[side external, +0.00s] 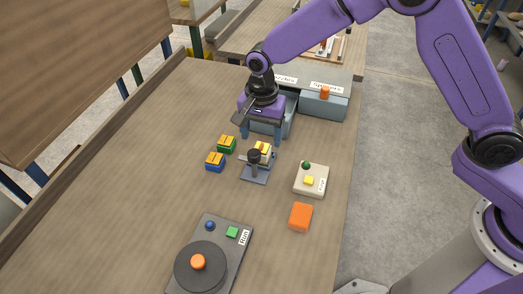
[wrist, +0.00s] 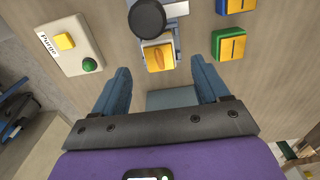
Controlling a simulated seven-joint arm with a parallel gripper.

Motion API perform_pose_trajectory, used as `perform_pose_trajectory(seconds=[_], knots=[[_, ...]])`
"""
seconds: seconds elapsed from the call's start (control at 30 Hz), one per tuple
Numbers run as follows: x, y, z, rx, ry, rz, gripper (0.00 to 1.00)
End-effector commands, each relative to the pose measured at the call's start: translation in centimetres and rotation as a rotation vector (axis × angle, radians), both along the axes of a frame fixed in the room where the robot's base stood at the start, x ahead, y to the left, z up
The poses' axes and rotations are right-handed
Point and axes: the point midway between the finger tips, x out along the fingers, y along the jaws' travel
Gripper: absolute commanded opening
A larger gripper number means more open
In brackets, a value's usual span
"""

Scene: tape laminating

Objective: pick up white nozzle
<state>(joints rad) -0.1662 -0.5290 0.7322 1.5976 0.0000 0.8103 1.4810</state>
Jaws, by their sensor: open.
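The white nozzle is most likely the pale block with a yellow top and an orange mark (side external: 263,148), sitting at the grey-blue stand (side external: 254,174). It also shows in the wrist view (wrist: 159,58), ahead of the fingers and roughly centred between them; its lower part is largely hidden there. A black knob (side external: 254,155) stands on the near side of the stand. My gripper (side external: 262,136) points down, open and empty, just behind the block. In the wrist view its blue fingers (wrist: 162,78) are spread wide. I cannot tell its exact height above the table.
Green (side external: 227,144) and blue (side external: 215,161) yellow-topped blocks lie left. A button box (side external: 311,180) and an orange block (side external: 301,217) are right. A dark control panel (side external: 237,258) is in front. Labelled grey bins (side external: 322,107) stand behind. The left table is clear.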

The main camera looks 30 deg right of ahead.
Motion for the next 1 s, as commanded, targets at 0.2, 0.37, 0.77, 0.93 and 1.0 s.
perform_pose_trajectory(seconds=[0.2, 0.37, 0.77, 0.93, 1.0], knots=[[-0.2, 0.0, -2.9, -0.004, 0.004, 0.001, 0.74], [-0.2, 0.0, -4.6, -0.002, 0.002, 0.001, 0.74], [-0.1, 0.1, -5.0, -0.001, 0.001, 0.001, 0.45], [-0.1, 0.1, -5.0, -0.001, 0.001, 0.001, 0.1], [-0.1, 0.1, -5.0, -0.001, 0.001, 0.001, 0.1]])
